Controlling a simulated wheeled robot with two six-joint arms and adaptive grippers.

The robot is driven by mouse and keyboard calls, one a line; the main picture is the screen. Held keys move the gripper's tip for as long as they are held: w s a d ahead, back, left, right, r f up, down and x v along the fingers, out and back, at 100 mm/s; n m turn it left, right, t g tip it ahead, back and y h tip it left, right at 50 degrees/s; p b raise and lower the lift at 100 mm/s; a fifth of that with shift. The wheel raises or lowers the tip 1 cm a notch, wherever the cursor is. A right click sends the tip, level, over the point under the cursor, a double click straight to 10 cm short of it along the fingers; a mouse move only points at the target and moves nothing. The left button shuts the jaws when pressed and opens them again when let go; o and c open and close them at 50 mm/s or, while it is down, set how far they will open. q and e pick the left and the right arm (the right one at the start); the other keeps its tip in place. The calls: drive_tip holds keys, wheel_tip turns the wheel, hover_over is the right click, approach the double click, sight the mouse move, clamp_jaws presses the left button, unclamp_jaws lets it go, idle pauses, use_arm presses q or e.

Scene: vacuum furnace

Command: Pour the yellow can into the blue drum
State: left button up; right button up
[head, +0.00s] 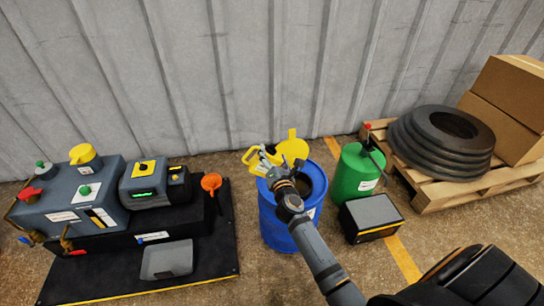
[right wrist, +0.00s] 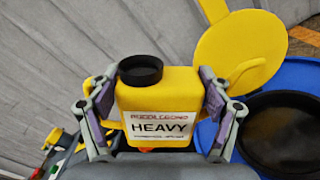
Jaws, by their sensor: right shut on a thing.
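The yellow can (right wrist: 165,88) has a black cap or neck on top and a white label reading HEAVY. My right gripper (right wrist: 160,110) is shut on it, one finger on each side. In the head view my right gripper (head: 272,165) is above the back-left rim of the blue drum (head: 275,228), and it partly hides the can (head: 259,170). The drum is open, with a dark inside (right wrist: 285,125). In the wrist view the can is left of that opening, in the same pose as the camera. Its true tilt is hard to tell. My left gripper is out of view.
A yellow round lid (head: 293,147) stands up behind the drum. A green can (head: 355,175) and a dark box (head: 371,216) stand right of it. A grey pump unit (head: 90,200) on a black mat is left. A wooden pallet (head: 440,193) holds black rings and cartons.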

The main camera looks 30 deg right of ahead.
drive_tip(key=shift+d+r+m, duration=0.15)
drive_tip(key=shift+r+m, duration=0.15)
drive_tip(key=shift+r, duration=0.1)
drive_tip(key=shift+s+d+r+m+p, duration=0.1)
drive_tip(key=shift+d+r+m+p, duration=0.25)
drive_tip(key=shift+r+m+p, duration=0.25)
drive_tip(key=shift+s+d+r+m, duration=0.1)
drive_tip(key=shift+d+r+m, duration=0.4)
drive_tip(key=shift+m, duration=0.5)
drive_tip(key=shift+s+d+r+m, duration=0.15)
drive_tip(key=shift+d+r+m, duration=0.45)
drive_tip(key=shift+m, duration=0.3)
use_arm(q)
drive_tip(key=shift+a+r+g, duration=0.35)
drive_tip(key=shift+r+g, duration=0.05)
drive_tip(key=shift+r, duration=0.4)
use_arm(e)
drive_tip(key=shift+s+d+r+m, duration=0.1)
drive_tip(key=shift+d+r+m, duration=0.1)
drive_tip(key=shift+d+m, duration=0.3)
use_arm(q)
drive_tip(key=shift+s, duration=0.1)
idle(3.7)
